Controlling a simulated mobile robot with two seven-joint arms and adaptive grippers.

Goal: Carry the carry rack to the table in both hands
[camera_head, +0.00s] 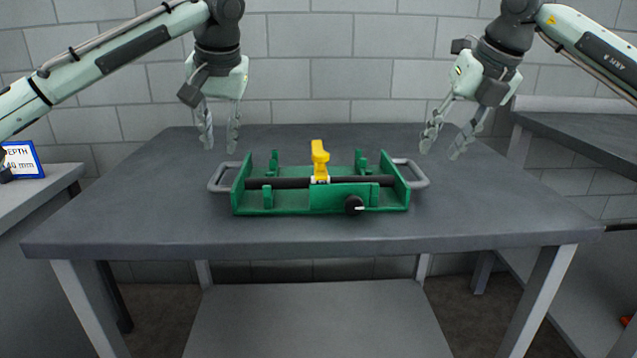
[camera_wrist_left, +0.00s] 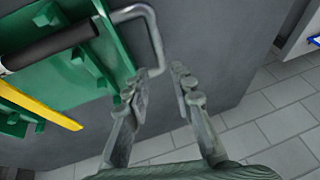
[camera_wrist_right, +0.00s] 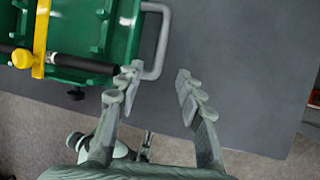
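The green carry rack (camera_head: 279,202) sits on the grey table (camera_head: 150,215), with a grey loop handle at each end, a dark bar along it and a yellow upright piece (camera_head: 319,160) at its middle. My left gripper (camera_head: 219,145) is open and empty above the rack's left handle (camera_head: 216,178). In the left wrist view that handle (camera_wrist_left: 154,32) lies just beyond the fingertips. My right gripper (camera_head: 441,151) is open and empty above and to the right of the right handle (camera_head: 420,174). In the right wrist view that handle (camera_wrist_right: 161,42) lies beyond the left finger. Neither gripper appears to touch the rack.
A side bench (camera_head: 583,133) stands at the right. Another surface (camera_head: 50,182) at the left carries a blue-framed sign (camera_head: 22,160). The table around the rack is clear. A brick wall (camera_head: 330,60) rises behind it.

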